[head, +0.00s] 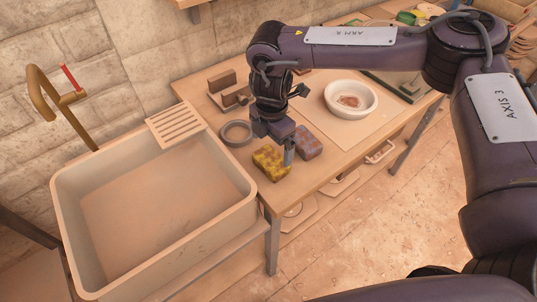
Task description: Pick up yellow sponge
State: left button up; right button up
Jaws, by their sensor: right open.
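The yellow sponge (270,162) is a speckled yellow block near the front left corner of the wooden table. My right gripper (287,155) points down at its right end. A finger stands at or against the sponge's right side, and I cannot tell whether it touches. The jaws are open. A purple-brown sponge (308,142) with orange patches lies just right of the gripper. My left gripper is not in view.
A wide sink basin (165,205) with a slatted rack (176,125) and a brass tap (50,97) stands left of the table (335,160). A grey ring (237,133) and brown blocks (222,82) lie behind the sponge. A white bowl (350,112) stands to the right.

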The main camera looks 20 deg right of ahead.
jog(key=f+p, duration=0.1)
jog(key=s+f, duration=0.1)
jog(key=shift+f+p, duration=0.35)
jog(key=f, duration=0.2)
jog(key=shift+w+a+f, duration=0.1)
jog(key=shift+w+f, duration=0.1)
jog(key=shift+f, duration=0.45)
jog(key=c, duration=0.6)
jog(key=shift+r, duration=0.1)
jog(key=shift+c, duration=0.4)
notch_tip(320, 180, up, 12)
jog(key=shift+w+f+b, duration=0.1)
jog(key=shift+f+b, duration=0.15)
jog(key=shift+b, duration=0.85)
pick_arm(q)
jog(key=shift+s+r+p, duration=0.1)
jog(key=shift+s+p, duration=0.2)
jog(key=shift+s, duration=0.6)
pick_arm(e)
notch_tip(320, 180, up, 8)
jog(key=r, duration=0.1)
send_over(272, 159)
jog(key=shift+w+f, duration=0.15)
jog(key=shift+f, duration=0.1)
